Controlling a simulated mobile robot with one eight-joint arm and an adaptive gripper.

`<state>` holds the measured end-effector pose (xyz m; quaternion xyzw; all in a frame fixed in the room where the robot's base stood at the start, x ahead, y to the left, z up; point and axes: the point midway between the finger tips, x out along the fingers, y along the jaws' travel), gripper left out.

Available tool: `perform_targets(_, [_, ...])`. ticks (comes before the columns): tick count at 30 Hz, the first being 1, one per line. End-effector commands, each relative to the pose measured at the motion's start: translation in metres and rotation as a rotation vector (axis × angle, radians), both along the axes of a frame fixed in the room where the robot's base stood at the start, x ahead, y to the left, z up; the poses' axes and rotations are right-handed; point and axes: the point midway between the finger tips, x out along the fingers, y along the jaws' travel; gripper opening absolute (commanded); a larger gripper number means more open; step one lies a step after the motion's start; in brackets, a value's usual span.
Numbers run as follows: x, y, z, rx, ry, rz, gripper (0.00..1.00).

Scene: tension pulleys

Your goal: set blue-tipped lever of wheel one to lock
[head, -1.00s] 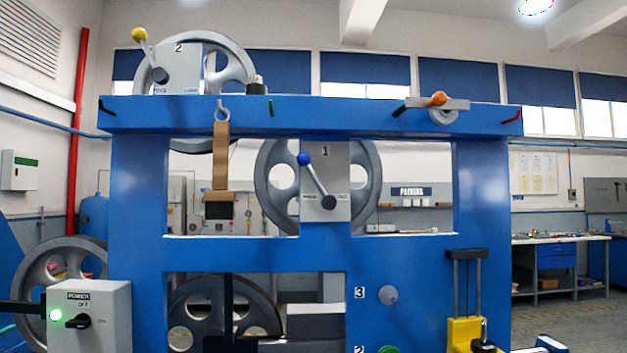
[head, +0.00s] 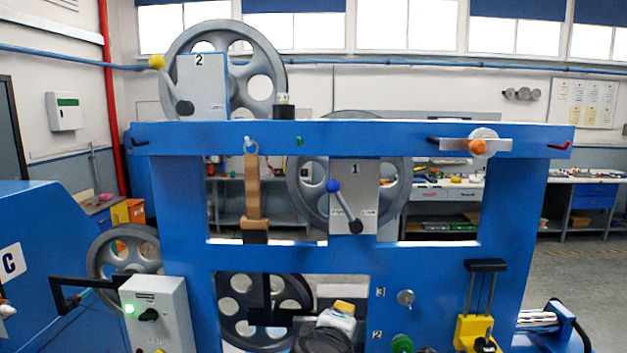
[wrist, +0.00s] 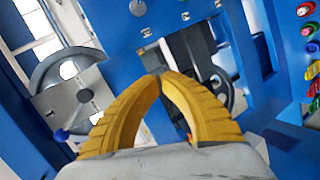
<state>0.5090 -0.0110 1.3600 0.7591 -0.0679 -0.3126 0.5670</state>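The blue-tipped lever (head: 333,187) is on the grey plate marked 1 (head: 367,190) in front of wheel one (head: 306,196). It leans up and left from a dark pivot at the plate's lower right, toward the left of two small labels that are too small to read surely. In the wrist view, its blue ball (wrist: 61,135) shows at lower left, beside the plate. My gripper (head: 343,304) is low in front of the frame, below and apart from the lever. In the wrist view, its yellow fingers (wrist: 162,76) meet at the tips with nothing between them.
A blue frame (head: 400,262) carries the wheels. Wheel two (head: 262,75) has a yellow-tipped lever (head: 157,62) at upper left. An orange-tipped lever (head: 478,147) is on the top beam at right. A grey power box (head: 160,318) stands at lower left.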

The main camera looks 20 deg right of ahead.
Motion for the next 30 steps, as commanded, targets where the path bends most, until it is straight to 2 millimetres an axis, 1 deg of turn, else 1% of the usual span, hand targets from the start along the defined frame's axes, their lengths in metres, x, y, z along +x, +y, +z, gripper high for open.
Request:
perform_targets(1, [0.009,0.009,0.038,-0.058,-0.017,0.026,0.00])
perform_targets(2, [0.014,0.013,0.052,-0.096,-0.029,0.040,0.00])
perform_targets(3, [0.020,0.020,0.070,-0.144,-0.044,0.059,0.00])
perform_targets(5, [0.029,0.031,0.098,-0.219,-0.068,0.086,0.00])
perform_targets(6, [0.034,0.038,0.115,-0.265,-0.085,0.101,0.00])
perform_targets(9, [0.044,0.057,0.153,-0.368,-0.123,0.137,0.00])
perform_targets(12, [0.050,0.073,0.181,-0.452,-0.157,0.164,0.00])
perform_targets(15, [0.054,0.085,0.200,-0.508,-0.181,0.181,0.00])
perform_targets(18, [0.056,0.091,0.208,-0.540,-0.194,0.190,0.00])
perform_targets(21, [0.056,0.093,0.210,-0.552,-0.200,0.193,0.00])
perform_targets(30, [0.057,0.093,0.209,-0.552,-0.200,0.192,0.00])
